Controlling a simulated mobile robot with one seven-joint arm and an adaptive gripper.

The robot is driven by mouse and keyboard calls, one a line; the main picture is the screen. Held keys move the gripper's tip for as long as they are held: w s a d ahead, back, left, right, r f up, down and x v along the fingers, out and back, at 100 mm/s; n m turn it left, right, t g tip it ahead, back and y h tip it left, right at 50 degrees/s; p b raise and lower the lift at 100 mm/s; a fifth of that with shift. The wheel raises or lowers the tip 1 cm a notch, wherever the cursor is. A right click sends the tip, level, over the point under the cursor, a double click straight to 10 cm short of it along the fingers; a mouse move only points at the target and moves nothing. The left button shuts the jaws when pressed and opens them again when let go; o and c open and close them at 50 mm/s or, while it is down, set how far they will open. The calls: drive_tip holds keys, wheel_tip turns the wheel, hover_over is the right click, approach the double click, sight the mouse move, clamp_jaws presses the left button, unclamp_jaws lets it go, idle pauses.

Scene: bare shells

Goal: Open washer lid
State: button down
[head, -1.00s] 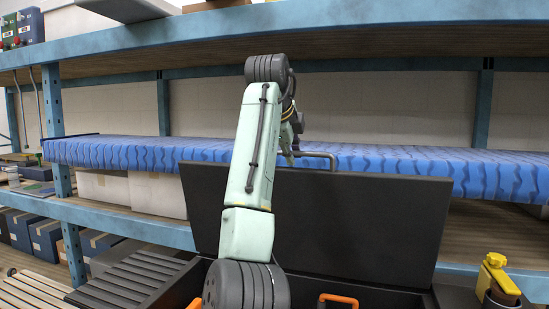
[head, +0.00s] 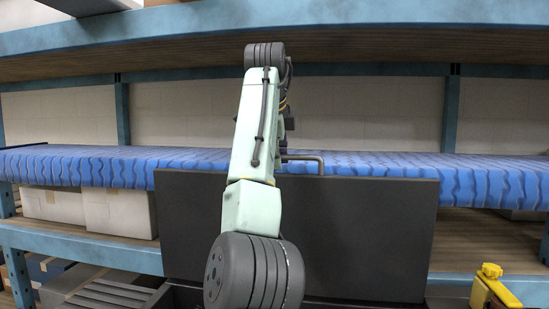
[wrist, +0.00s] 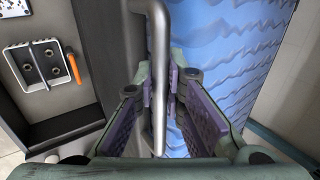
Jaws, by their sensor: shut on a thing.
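The lid (head: 350,235) is a flat dark panel standing steeply upright in the head view, with its face toward me. A grey bar handle (head: 305,158) rises from its top edge. In the wrist view the handle (wrist: 158,60) runs between the fingers of my gripper (wrist: 163,92), which is shut on it. The lid's dark edge (wrist: 110,40) lies left of the handle there. The open dark body below the lid (wrist: 40,105) shows further left. In the head view my arm hides the fingers and part of the lid.
A blue wavy-patterned slab (head: 400,167) lies on the shelf directly behind the lid. White boxes (head: 120,213) stand below it. A yellow clamp-like object (head: 490,285) is at the lower right. The wrist view shows a white tray (wrist: 40,65) and an orange-handled tool (wrist: 73,67).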

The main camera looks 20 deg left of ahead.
drive_tip(key=shift+f, duration=0.15)
drive_tip(key=c, duration=1.7)
unclamp_jaws()
drive_tip(key=shift+o, duration=0.2)
drive_tip(key=shift+a, duration=0.1)
